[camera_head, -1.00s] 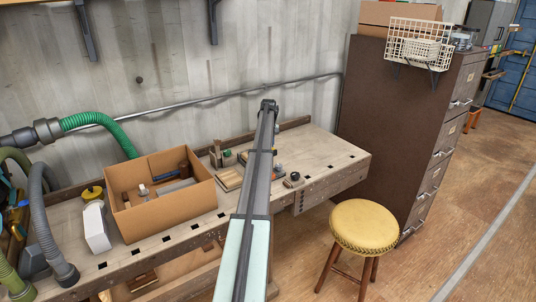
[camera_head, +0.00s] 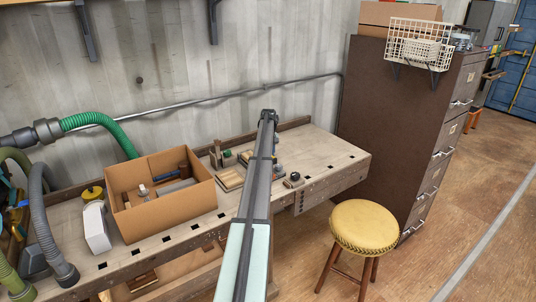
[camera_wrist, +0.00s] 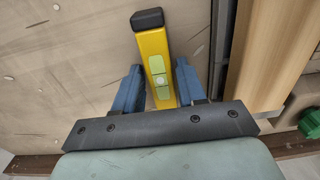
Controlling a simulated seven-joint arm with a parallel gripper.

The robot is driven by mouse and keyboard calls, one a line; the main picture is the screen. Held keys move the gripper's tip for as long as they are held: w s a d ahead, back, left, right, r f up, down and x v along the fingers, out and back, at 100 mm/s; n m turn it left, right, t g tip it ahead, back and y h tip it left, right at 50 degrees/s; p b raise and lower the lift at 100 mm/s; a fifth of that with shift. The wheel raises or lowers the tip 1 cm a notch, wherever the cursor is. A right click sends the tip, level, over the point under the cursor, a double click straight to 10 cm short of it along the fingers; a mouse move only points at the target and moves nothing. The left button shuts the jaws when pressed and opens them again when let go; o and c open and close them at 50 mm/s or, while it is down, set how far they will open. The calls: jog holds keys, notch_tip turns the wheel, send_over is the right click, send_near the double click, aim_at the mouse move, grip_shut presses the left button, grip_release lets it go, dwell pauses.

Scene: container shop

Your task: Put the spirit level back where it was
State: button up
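The spirit level (camera_wrist: 158,62) is a yellow bar with a black end cap and a pale green vial panel. In the wrist view it lies between the two blue fingers of my gripper (camera_wrist: 161,80), one along each side. The fingers look closed onto its sides, with its capped end sticking out past the tips. Its other end is hidden behind the gripper's dark plate. A pale, scratched surface lies behind it. In the head view my arm reaches over the workbench (camera_head: 318,150) and hides the gripper and level.
A light wooden piece (camera_wrist: 272,50) lies close to the right finger, with a green object (camera_wrist: 311,122) beyond. On the bench are an open cardboard box (camera_head: 172,218), a white bottle (camera_head: 97,229) and a small black item (camera_head: 294,180). The bench's right end is mostly clear. A stool (camera_head: 364,228) stands in front.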

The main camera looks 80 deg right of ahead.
jog(key=shift+o, duration=1.2)
jog(key=shift+r, duration=0.1)
notch_tip(320, 180, up, 12)
